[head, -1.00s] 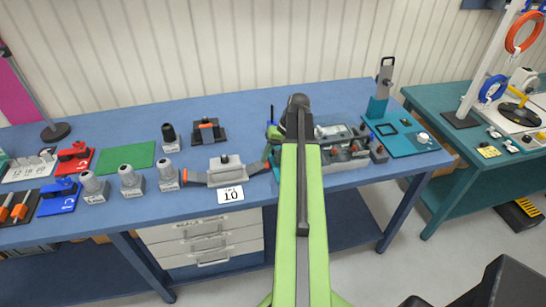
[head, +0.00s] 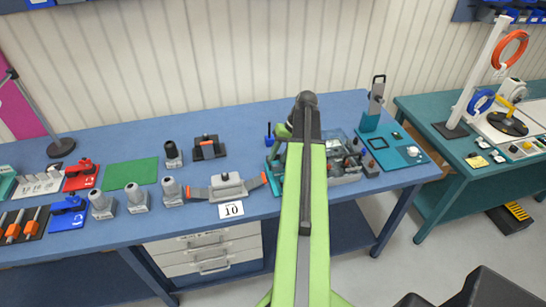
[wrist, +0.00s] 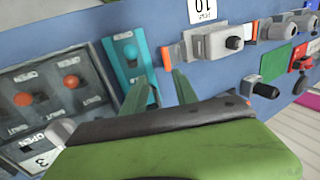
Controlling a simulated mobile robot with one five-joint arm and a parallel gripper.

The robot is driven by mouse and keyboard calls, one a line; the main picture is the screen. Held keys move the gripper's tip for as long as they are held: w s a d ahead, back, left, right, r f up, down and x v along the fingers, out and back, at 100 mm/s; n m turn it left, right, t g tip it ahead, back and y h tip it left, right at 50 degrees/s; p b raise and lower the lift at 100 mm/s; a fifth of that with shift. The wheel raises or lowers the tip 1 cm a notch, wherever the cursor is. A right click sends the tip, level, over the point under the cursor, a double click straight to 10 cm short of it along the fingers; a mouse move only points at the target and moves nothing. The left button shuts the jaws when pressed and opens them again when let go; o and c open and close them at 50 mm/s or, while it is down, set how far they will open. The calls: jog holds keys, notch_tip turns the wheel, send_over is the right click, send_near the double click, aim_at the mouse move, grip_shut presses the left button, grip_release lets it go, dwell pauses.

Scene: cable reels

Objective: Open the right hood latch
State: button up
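A grey hood (head: 228,186) sits on the blue table behind a white "10" card (head: 231,209). Flat grey latch arms slope out on both sides; the right latch (head: 256,183) has an orange end. In the wrist view, turned about, the hood (wrist: 217,43) is at upper centre, and the orange end of the right latch (wrist: 170,57) shows at its left. My gripper (wrist: 160,77) is open and empty, its two green fingers apart just short of that orange end. No contact is visible. In the head view my arm hides the fingers.
A teal switch block (wrist: 129,62) stands close beside my fingers in the wrist view. Grey panels with orange knobs (wrist: 60,90) lie beyond it. In the head view, several grey cylinders on blocks (head: 171,190) stand left of the hood.

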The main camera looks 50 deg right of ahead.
jog(key=p+v, duration=0.5)
jog(key=v, duration=0.2)
jog(key=shift+r, duration=0.2)
jog(key=shift+s+d, duration=0.15)
